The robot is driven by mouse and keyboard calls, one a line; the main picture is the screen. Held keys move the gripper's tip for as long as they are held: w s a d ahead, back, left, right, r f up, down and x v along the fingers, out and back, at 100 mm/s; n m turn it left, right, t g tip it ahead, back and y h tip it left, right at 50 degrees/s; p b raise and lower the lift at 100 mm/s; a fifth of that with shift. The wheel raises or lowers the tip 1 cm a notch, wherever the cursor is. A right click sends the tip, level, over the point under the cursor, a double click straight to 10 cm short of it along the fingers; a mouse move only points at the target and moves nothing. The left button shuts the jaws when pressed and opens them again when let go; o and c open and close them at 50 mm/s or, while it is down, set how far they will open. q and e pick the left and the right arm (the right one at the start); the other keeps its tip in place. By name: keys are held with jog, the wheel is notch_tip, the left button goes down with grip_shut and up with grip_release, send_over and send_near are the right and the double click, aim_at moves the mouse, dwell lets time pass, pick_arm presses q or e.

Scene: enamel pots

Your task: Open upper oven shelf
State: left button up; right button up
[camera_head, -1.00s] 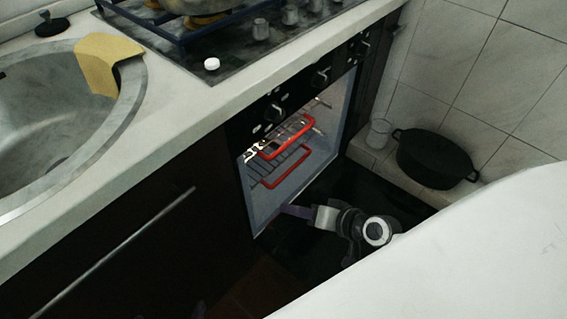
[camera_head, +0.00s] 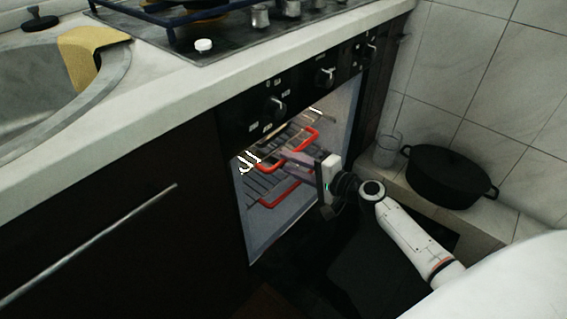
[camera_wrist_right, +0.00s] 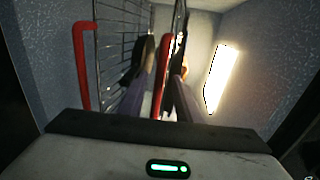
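The oven stands open below the hob. Its upper shelf has a red handle (camera_head: 312,136), partly hidden by my gripper. The lower shelf's red handle (camera_head: 280,195) is below it. My right gripper (camera_head: 286,154) reaches into the oven from the right at the upper handle. In the right wrist view, its two fingers (camera_wrist_right: 164,60) lie on either side of the upper red handle (camera_wrist_right: 163,88), with small gaps visible. The gripper looks open around the bar. The lower handle (camera_wrist_right: 81,65) is at the left there. My left gripper is not in view.
The oven's control panel with knobs (camera_head: 275,107) is just above the opening. A black pot (camera_head: 448,178) and a clear glass (camera_head: 387,150) stand on a tiled ledge at the right. The counter edge (camera_head: 120,108) runs above the dark cabinet.

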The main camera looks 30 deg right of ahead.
aim_at(283, 161)
jog(key=shift+x, duration=1.6)
jog(key=shift+c, duration=0.4)
jog(key=shift+s, duration=0.1)
grip_shut()
